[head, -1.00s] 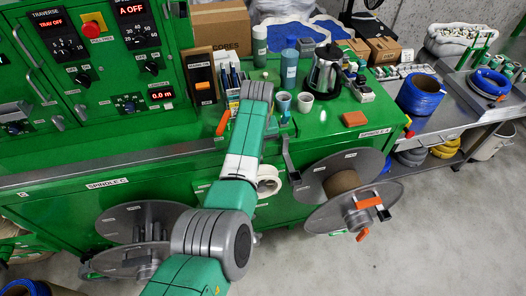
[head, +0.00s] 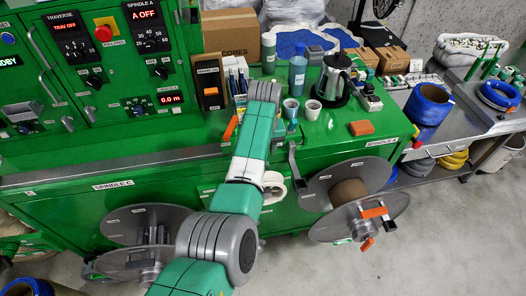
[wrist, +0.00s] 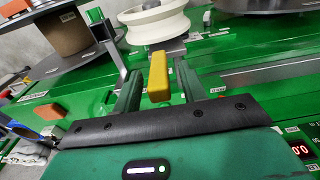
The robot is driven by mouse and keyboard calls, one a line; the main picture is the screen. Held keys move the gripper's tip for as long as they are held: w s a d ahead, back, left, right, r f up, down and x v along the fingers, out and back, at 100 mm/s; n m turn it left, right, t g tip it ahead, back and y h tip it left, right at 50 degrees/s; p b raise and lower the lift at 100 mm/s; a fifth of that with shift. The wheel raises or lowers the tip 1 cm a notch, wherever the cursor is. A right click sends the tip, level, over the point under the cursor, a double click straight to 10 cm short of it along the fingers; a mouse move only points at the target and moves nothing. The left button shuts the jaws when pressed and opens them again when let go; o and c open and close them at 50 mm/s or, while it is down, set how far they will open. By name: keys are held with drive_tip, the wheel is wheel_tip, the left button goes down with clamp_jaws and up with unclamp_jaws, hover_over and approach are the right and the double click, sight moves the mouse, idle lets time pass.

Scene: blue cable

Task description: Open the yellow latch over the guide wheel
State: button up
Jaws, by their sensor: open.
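The yellow latch (wrist: 159,77) is a small upright block in the wrist view, in front of the white guide wheel (wrist: 158,22). My gripper (wrist: 160,68) is open, with one dark green finger on each side of the latch. Gaps show between the latch and both fingers, so it does not look gripped. In the head view the white guide wheel (head: 273,188) shows partly behind my arm at the cabinet front. The latch and my gripper's fingers cannot be made out there.
A flanged reel (head: 350,190) with orange handles stands right of the wheel, and another reel (head: 145,225) stands left. A dark upright bracket (head: 295,165) is close to the wheel's right. Cups (head: 312,109) and a kettle (head: 335,78) stand on the green cabinet top.

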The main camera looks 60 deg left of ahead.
drive_tip(key=r, duration=0.6)
drive_tip(key=shift+s+d, duration=0.1)
drive_tip(key=shift+d, duration=0.15)
